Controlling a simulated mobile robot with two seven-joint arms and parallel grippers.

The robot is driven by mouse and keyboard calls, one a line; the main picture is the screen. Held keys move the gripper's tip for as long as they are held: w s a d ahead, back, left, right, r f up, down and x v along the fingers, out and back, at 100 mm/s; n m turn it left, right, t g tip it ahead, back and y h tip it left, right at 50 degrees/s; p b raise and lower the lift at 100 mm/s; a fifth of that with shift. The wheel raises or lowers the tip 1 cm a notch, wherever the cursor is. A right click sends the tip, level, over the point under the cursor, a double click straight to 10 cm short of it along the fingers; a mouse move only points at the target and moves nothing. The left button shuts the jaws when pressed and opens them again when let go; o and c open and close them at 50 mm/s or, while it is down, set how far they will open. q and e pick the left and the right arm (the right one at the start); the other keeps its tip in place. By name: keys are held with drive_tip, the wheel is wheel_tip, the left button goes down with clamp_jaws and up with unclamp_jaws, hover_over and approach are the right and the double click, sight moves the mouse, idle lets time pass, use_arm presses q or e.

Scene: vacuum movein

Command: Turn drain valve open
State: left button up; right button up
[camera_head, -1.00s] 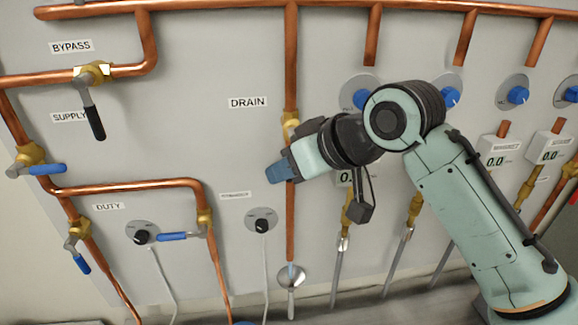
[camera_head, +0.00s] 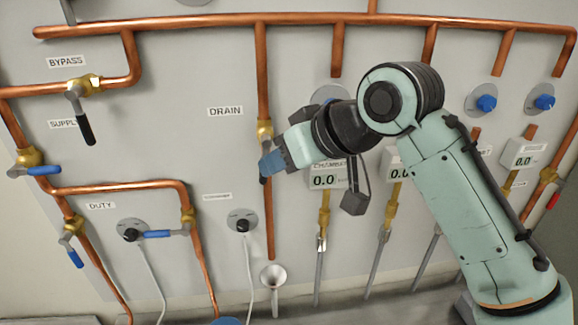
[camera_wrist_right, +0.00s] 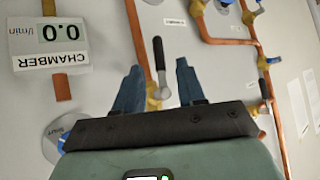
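The drain valve (camera_head: 265,130) is a brass body on the vertical copper pipe beside the DRAIN label. Its lever, with a dark grip (camera_wrist_right: 159,53), shows in the right wrist view and lies roughly along the pipe. My right gripper (camera_head: 272,163) is in front of the pipe just below the valve body. In the wrist view its two blue fingers (camera_wrist_right: 158,78) are spread, with the lever in the gap between them and space on both sides. In the head view the fingers hide most of the lever; a dark tip shows below them. My left gripper is not in view.
A funnel (camera_head: 273,275) stands below the drain pipe's end. The CHAMBER meter (camera_head: 324,178) reads 0.0 right of the gripper. The bypass valve (camera_head: 84,87), supply valve (camera_head: 30,160) and a switch dial (camera_head: 242,222) are to the left.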

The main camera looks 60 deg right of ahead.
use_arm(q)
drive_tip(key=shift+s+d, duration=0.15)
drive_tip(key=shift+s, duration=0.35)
use_arm(e)
drive_tip(key=shift+v, duration=0.75)
drive_tip(key=shift+w+a, duration=0.1)
drive_tip(key=c, duration=0.5)
drive_tip(key=shift+a+f, duration=0.25)
drive_tip(key=shift+a, duration=0.05)
clamp_jaws()
drive_tip(key=w+a+f+n+g+h, duration=0.2)
drive_tip(key=a+g+h, duration=0.2)
drive_tip(key=a+h, duration=0.4)
drive_tip(key=w+a+f+n+g+h, duration=0.1)
drive_tip(key=a+f+n+g+h, duration=0.15)
drive_tip(key=a+h, duration=0.45)
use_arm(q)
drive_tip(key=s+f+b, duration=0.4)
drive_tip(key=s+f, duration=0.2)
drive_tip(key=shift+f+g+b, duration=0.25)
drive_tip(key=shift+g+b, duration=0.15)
use_arm(e)
drive_tip(key=w+d, duration=0.2)
drive_tip(key=d, duration=1.1)
drive_tip(key=shift+m+g, duration=0.35)
